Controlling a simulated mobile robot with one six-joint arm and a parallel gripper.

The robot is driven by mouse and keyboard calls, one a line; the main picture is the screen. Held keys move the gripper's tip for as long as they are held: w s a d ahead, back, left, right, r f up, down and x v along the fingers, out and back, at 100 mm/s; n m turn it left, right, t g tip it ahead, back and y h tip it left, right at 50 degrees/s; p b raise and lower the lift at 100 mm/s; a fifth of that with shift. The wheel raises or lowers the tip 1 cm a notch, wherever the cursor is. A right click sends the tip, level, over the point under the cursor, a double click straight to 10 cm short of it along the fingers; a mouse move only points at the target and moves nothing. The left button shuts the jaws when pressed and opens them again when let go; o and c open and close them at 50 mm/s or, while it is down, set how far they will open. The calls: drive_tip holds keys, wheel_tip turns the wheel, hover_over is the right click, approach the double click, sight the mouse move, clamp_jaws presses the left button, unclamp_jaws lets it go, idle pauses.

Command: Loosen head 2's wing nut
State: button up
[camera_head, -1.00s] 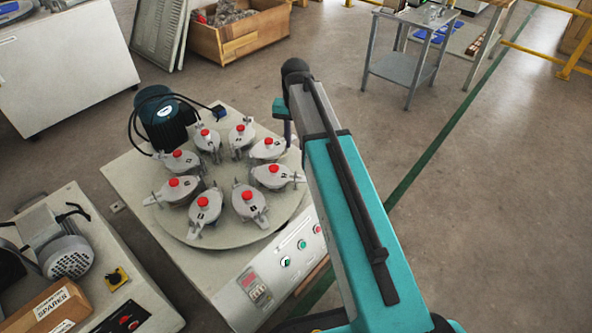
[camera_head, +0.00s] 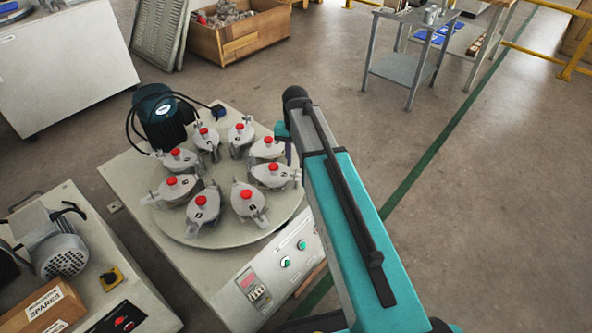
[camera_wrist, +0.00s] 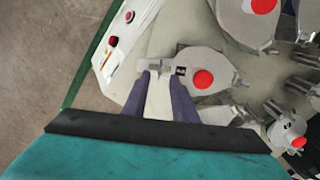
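Several grey clamp heads with red knobs stand in a ring on the round plate (camera_head: 229,236) of the machine. The number marks are too small to read surely, so I cannot tell which is head 2. In the wrist view one head (camera_wrist: 222,66) lies just ahead of my gripper (camera_wrist: 164,74). Its pale metal wing nut (camera_wrist: 154,67) shows at the fingertips. The two dark purple fingers are apart with a clear gap; I cannot tell whether they touch the nut. In the head view my arm hides most of the gripper, at the plate's right side.
Neighbouring heads (camera_wrist: 248,22) stand close by. A dark green motor (camera_head: 160,118) with a cable rises behind the ring. Control buttons (camera_head: 285,263) line the machine's front. A second machine (camera_head: 62,250) with a spares box stands at left.

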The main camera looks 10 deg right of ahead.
sight(296, 171)
drive_tip(key=shift+f+b, duration=0.4)
drive_tip(key=shift+f, duration=1.65)
clamp_jaws()
drive_tip(key=shift+d, duration=0.15)
